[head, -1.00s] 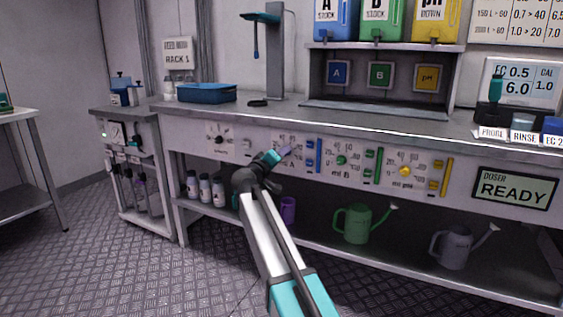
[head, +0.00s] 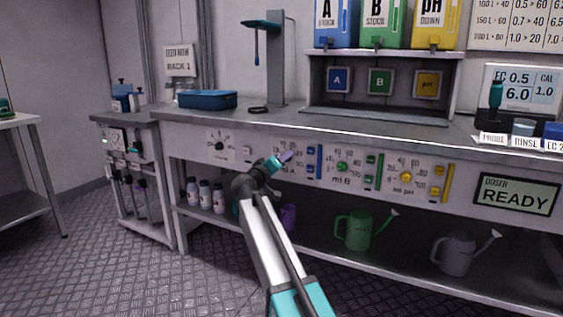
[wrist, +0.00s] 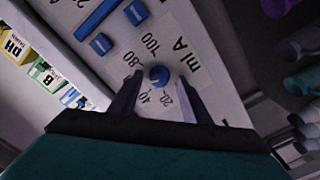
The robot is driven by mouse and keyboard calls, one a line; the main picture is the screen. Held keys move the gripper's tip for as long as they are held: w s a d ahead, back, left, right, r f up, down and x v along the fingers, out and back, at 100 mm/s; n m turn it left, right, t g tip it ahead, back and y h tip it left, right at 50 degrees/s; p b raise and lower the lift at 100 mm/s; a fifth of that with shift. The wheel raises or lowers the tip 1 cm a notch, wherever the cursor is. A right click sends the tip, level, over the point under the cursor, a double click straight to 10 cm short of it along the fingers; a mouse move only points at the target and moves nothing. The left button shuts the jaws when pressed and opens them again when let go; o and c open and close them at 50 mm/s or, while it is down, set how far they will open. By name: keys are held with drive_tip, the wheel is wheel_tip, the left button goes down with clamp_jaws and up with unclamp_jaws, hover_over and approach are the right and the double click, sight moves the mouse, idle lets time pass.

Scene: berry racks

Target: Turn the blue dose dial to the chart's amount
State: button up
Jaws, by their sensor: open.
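The blue dose dial (wrist: 159,76) shows in the wrist view on the white panel, with a ring of numbers around it and the label "ml A" beside it. My gripper (wrist: 160,100) is open, with one finger on each side of the dial's near part; I cannot tell whether they touch it. In the head view my gripper (head: 284,158) is in front of the left dial area and hides the blue dial. The dosing chart (head: 520,24) hangs at the upper right, partly cut off.
A green dial (head: 342,167) and a yellow dial (head: 406,176) sit to the right on the same panel. Blue buttons (wrist: 101,44) lie near the blue dial. The doser screen (head: 515,193) reads "READY". A bench top (head: 260,112) overhangs the panel.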

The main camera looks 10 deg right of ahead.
drive_tip(key=shift+s, duration=0.1)
drive_tip(key=p+v, duration=0.4)
drive_tip(key=v, duration=0.9)
drive_tip(key=shift+s+a, duration=0.2)
drive_tip(key=shift+a, duration=0.05)
